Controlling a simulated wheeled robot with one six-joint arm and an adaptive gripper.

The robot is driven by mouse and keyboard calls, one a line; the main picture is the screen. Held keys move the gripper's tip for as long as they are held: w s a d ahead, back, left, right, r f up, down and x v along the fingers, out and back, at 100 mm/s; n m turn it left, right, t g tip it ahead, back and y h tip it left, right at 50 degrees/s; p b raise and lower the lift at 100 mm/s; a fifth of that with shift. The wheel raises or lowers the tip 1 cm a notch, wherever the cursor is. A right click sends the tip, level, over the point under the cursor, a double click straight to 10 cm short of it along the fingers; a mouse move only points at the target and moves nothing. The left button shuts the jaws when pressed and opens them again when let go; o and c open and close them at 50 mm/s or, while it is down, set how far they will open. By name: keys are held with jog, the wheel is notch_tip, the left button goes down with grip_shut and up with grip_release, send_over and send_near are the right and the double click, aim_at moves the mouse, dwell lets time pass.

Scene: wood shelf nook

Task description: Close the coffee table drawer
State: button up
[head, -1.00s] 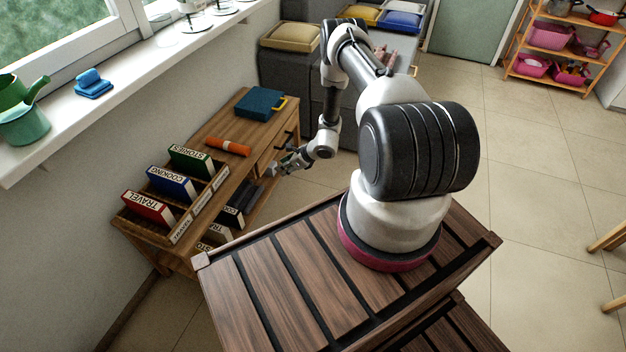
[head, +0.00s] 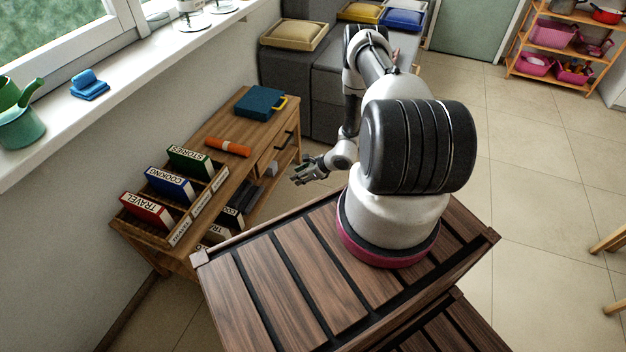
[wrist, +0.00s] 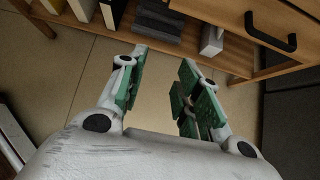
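The wooden coffee table (head: 229,126) stands along the wall. Its drawer (head: 265,161) is at the table's far right end and has a dark handle (head: 284,141). The drawer front (wrist: 225,14) and black handle (wrist: 270,33) also show at the top right of the wrist view. The front looks flush or nearly flush with the table; a small gap cannot be ruled out. My gripper (head: 299,174) is in front of the table, apart from the drawer. In the wrist view my gripper (wrist: 165,57) is open and empty, its green-padded fingers spread over bare floor.
Upright books, including a red one (head: 147,208), stand in the table's near end. A blue case (head: 259,103) and an orange roll (head: 228,147) lie on top. The lower shelf holds dark books and a small grey box (wrist: 212,40). A grey sofa (head: 290,78) stands behind the table.

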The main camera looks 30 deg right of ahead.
jog(key=shift+s+d, duration=0.85)
jog(key=shift+s, duration=0.25)
jog(key=shift+s+d, duration=0.8)
jog(key=shift+s, duration=0.3)
